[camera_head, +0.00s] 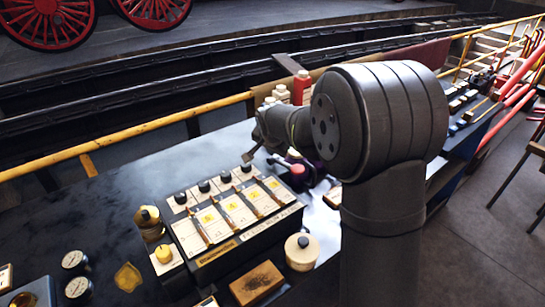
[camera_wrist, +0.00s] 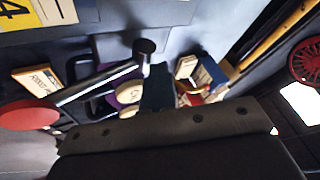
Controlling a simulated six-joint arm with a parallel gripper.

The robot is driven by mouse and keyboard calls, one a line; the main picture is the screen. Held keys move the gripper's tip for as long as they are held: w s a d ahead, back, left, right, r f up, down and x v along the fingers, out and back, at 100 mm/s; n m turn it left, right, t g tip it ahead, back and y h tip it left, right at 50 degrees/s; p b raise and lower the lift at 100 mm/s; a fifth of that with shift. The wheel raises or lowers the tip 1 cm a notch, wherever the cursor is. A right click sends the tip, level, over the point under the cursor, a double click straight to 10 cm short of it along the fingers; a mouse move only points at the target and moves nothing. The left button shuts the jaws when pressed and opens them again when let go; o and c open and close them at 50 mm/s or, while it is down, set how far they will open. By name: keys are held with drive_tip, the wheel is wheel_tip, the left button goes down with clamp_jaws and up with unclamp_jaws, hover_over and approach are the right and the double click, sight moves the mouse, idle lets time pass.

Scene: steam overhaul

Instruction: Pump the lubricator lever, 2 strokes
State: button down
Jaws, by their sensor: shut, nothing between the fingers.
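In the wrist view a pale metal rod, which looks like the lubricator lever (camera_wrist: 95,84), runs from a round red knob (camera_wrist: 28,114) at the left up to a dark cylindrical piece. A red knob (camera_head: 297,170) also shows in the head view, just right of the labelled panel and partly behind my arm. My gripper (camera_head: 250,155) is above the far right corner of the panel. Its dark fingers (camera_wrist: 157,88) are together and empty, right of the rod in the wrist view. I cannot tell whether they touch the rod.
The labelled panel (camera_head: 228,218) with several black knobs stands on the dark bench. Bottles (camera_head: 302,88) stand behind my arm. A cream round container (camera_head: 301,251) and a brown block (camera_head: 257,284) lie in front. A yellow rail (camera_head: 125,135) runs along the bench's far edge.

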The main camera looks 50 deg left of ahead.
drive_tip(key=shift+d+f+h, duration=0.15)
drive_tip(key=shift+d+f, duration=0.15)
drive_tip(key=shift+f, duration=0.25)
drive_tip(key=shift+d+f+h, duration=0.15)
drive_tip(key=shift+d+f, duration=0.1)
drive_tip(key=shift+f, duration=0.3)
drive_tip(key=shift+s+a+r, duration=0.1)
drive_tip(key=shift+a+r, duration=0.1)
drive_tip(key=shift+r, duration=0.3)
drive_tip(key=shift+a+r, duration=0.3)
drive_tip(key=shift+r, duration=0.6)
drive_tip(key=shift+a+r, duration=0.25)
drive_tip(key=shift+r, duration=0.6)
drive_tip(key=shift+a+r, duration=0.3)
drive_tip(key=shift+r, duration=0.6)
wheel_tip(320, 180, up, 6)
drive_tip(key=a, duration=0.2)
drive_tip(key=shift+f, duration=0.15)
